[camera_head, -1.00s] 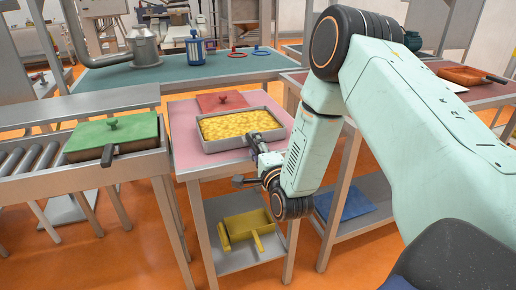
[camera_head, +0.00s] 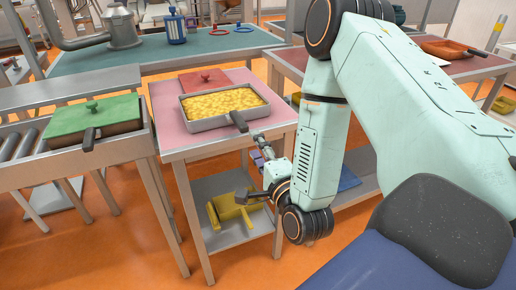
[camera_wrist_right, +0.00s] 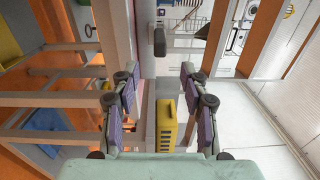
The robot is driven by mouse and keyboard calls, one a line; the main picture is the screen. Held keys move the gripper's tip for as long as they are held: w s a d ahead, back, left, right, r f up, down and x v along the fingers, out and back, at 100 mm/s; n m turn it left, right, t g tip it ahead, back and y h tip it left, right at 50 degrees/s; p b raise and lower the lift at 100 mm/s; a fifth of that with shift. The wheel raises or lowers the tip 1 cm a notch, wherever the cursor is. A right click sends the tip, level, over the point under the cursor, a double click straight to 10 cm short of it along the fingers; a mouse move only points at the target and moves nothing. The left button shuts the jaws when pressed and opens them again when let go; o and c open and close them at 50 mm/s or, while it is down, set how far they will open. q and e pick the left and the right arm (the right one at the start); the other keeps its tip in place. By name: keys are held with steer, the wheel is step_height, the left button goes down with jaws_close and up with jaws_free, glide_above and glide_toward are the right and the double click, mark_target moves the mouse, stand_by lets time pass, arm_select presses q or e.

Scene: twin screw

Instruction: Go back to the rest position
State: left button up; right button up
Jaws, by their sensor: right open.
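My right gripper (camera_head: 250,177) is open and empty, in front of the pink table (camera_head: 178,133) and below the level of its top. In the right wrist view its purple-padded fingers (camera_wrist_right: 160,85) stand apart with nothing between them. A grey pan (camera_head: 208,124) filled with yellow food rests on the pink table. Its dark handle (camera_head: 239,121) points toward me, over the front edge, and is apart from the gripper. My left gripper is not in view.
A green-lidded pan (camera_head: 95,116) sits on the roller conveyor (camera_head: 20,140) at left. A red lid (camera_head: 203,80) lies behind the food pan. A yellow object (camera_head: 232,208) is on the lower shelf. An orange pan (camera_head: 442,48) stands on the right table. Orange floor is open in front.

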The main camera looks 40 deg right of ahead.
stand_by(0.4)
steer(key=s+a+f+n+g+y, duration=0.2)
steer(key=s+a+f+n+g, duration=0.15)
steer(key=f+n, duration=0.3)
steer(key=s+a+f+n+g+y, duration=0.1)
steer(key=s+a+f+n+g, duration=0.15)
steer(key=f+n+g, duration=0.4)
steer(key=s+a+f+n+g, duration=0.1)
steer(key=s+f+n+g, duration=0.1)
steer(key=s+f, duration=0.2)
steer(key=s+a+f+n+g, duration=0.2)
steer(key=s+f+g, duration=0.1)
steer(key=s, duration=0.8)
steer(key=s+a+f+n+g+y, duration=0.1)
steer(key=s+f+n+g, duration=0.1)
steer(key=s, duration=0.6)
step_height(320, 180, down, 3)
steer(key=shift+a+r+n+g, duration=0.1)
steer(key=shift+a+n+g, duration=0.15)
steer(key=shift+n+g, duration=0.25)
